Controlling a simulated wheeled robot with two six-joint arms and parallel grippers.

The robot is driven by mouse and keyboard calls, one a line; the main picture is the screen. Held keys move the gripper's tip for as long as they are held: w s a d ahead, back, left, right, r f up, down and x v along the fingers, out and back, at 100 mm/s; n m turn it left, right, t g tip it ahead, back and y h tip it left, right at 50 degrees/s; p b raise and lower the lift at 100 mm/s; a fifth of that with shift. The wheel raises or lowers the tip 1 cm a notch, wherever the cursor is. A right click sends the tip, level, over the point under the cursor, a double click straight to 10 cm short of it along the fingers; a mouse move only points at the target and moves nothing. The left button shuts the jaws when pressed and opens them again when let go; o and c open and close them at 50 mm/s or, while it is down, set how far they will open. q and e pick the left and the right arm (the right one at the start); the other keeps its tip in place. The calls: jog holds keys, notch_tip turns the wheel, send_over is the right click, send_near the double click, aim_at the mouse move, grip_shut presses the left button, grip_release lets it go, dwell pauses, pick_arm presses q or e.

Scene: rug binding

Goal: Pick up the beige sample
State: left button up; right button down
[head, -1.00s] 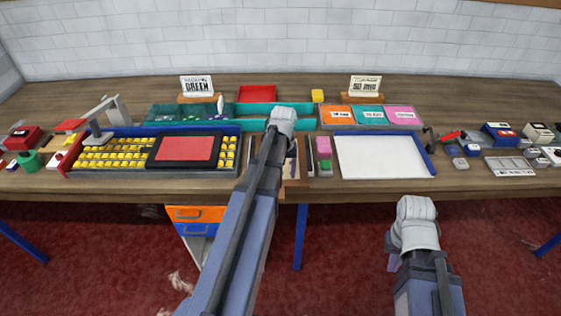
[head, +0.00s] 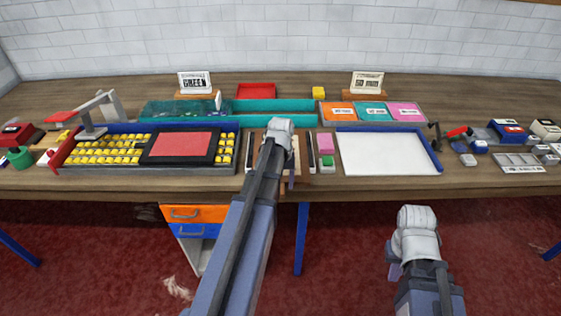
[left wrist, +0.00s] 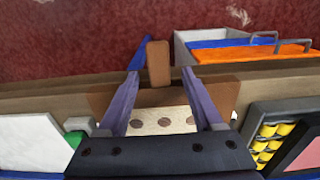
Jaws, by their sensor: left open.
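The left wrist view shows a beige piece with brown dots (left wrist: 162,121), which looks like the beige sample. It lies on a brown wooden board with a handle (left wrist: 158,63), near the table's front edge. My left gripper (left wrist: 162,88) is open, with its purple fingers apart on either side of the beige piece. Part of the piece is hidden behind the gripper's dark body. In the head view my left gripper (head: 278,140) covers most of the board. My right gripper (head: 416,228) is over the floor in front of the table; its fingertips are hidden.
Left of the board is a tray of yellow pieces (head: 95,155) with a black-framed red panel (head: 182,147). To the right are a pink block (head: 325,143), a green piece (head: 327,161) and a blue-edged white tray (head: 385,155). Orange and blue drawers (head: 195,214) are below the table.

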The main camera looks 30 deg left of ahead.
pick_arm(q)
jog(key=shift+r, duration=0.1)
grip_shut()
dwell(0.4)
